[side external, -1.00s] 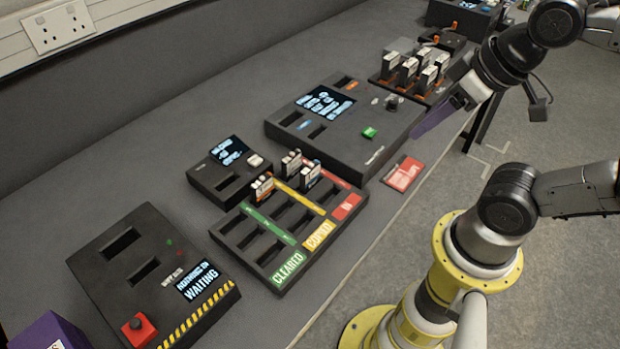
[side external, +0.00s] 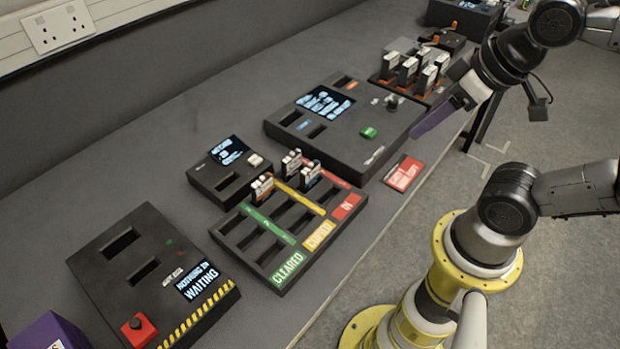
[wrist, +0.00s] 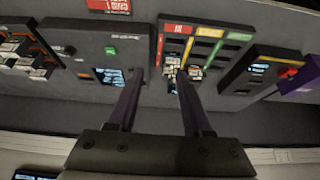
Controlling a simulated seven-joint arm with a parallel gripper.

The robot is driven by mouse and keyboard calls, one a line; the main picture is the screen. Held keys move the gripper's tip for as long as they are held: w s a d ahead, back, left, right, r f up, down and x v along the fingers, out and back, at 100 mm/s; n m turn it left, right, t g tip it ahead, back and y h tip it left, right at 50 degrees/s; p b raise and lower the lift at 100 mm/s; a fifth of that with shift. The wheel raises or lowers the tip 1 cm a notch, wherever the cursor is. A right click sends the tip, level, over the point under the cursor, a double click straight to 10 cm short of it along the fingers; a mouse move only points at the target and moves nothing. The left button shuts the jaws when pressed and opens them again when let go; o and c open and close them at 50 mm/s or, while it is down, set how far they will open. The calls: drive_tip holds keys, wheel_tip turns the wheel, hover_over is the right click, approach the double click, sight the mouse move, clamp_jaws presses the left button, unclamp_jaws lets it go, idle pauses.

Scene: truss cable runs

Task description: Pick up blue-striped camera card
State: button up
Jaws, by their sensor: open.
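The blue-striped camera card (side external: 310,174) stands upright in a slot of the black sorting tray (side external: 243,246), beside a card with a reddish top (side external: 291,161) and an orange-marked card (side external: 262,187). My gripper (side external: 416,132) has long purple fingers, is open and empty, and hangs over the right part of the large console, well to the right of the cards. In the wrist view my gripper (wrist: 161,74) points down at the bench, with the tray's cards (wrist: 173,68) near the right finger. The stripes are too small to tell apart there.
A red label card (side external: 404,173) lies by the bench edge. A small reader box (side external: 226,172), a box with a red button (side external: 137,328) and a rack of several cards (side external: 407,72) stand around. Bare bench runs behind.

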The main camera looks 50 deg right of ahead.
idle(0.3)
drive_tip(key=w+r+n, duration=0.4)
drive_tip(key=w+n, duration=0.2)
drive_tip(key=n, duration=0.4)
drive_tip(key=n+g, duration=0.6)
drive_tip(key=n, duration=0.2)
hover_over(310, 164)
drive_tip(key=f, duration=1.8)
drive_tip(key=shift+s+a+f, duration=0.25)
drive_tip(key=shift+s+a, duration=0.1)
drive_tip(key=shift+a, duration=0.05)
drive_tip(key=shift+w+d+f, duration=0.1)
drive_tip(key=shift+f, duration=0.95)
drive_tip(key=shift+w+d+f, duration=0.1)
drive_tip(key=shift+d+f, duration=0.05)
drive_tip(key=shift+f, duration=0.9)
drive_tip(key=shift+w+d+f, duration=0.1)
drive_tip(key=shift+f, duration=0.95)
clamp_jaws()
